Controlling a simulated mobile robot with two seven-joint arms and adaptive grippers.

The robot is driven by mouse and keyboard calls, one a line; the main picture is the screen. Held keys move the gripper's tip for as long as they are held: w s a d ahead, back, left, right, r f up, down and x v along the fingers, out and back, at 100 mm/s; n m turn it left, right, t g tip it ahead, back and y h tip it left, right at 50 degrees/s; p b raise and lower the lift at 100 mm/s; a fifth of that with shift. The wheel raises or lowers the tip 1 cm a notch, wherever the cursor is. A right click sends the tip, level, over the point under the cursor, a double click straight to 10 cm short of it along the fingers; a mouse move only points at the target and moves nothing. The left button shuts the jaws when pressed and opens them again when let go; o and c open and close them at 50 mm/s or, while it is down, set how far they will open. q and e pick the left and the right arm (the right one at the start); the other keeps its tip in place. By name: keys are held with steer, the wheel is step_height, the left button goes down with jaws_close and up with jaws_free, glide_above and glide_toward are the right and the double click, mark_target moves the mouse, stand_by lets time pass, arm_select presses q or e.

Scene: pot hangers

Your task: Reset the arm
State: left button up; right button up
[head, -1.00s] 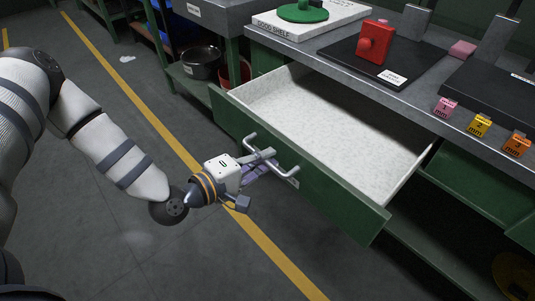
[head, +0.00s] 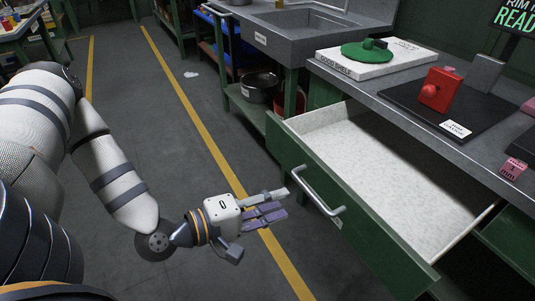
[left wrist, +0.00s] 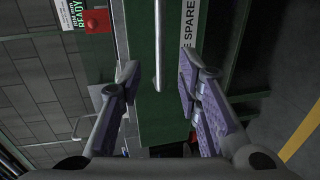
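My left gripper (head: 274,206) is in the lower middle of the head view, left of the open drawer. Its purple-padded fingers are spread and empty. The green drawer (head: 365,225) is pulled out and its pale inside is bare. Its metal handle (head: 316,195) is just beyond my fingertips, apart from them. In the left wrist view the handle (left wrist: 157,45) runs upright ahead of the gap between the open fingers (left wrist: 157,78). My right gripper does not show.
A bench (head: 345,75) above the drawer holds a white board (head: 385,62) with a green piece (head: 366,51), and a red block (head: 440,90) on a dark plate. A dark pot (head: 258,88) sits on a shelf behind.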

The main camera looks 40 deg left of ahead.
arm_select(q)
steer(key=shift+v, duration=1.25)
steer(key=s+d+f+m+g+p, duration=0.2)
steer(key=s+d+f+m+g, duration=0.55)
steer(key=s+f+g, duration=0.45)
steer(key=s+a+f+m+g+y, duration=0.1)
steer(key=s+a+m+g+y, duration=0.1)
steer(key=s, duration=0.5)
steer(key=s+a+f+m+g+y+p, duration=0.1)
steer(key=s+a+m+g+y, duration=0.1)
steer(key=s, duration=0.6)
steer(key=shift+m+g+y, duration=0.5)
steer(key=shift+m+y, duration=0.2)
steer(key=shift+m, duration=0.35)
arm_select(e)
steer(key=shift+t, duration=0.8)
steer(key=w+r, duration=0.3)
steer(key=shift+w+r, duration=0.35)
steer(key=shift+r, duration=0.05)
arm_select(q)
steer(key=shift+a+f, duration=0.1)
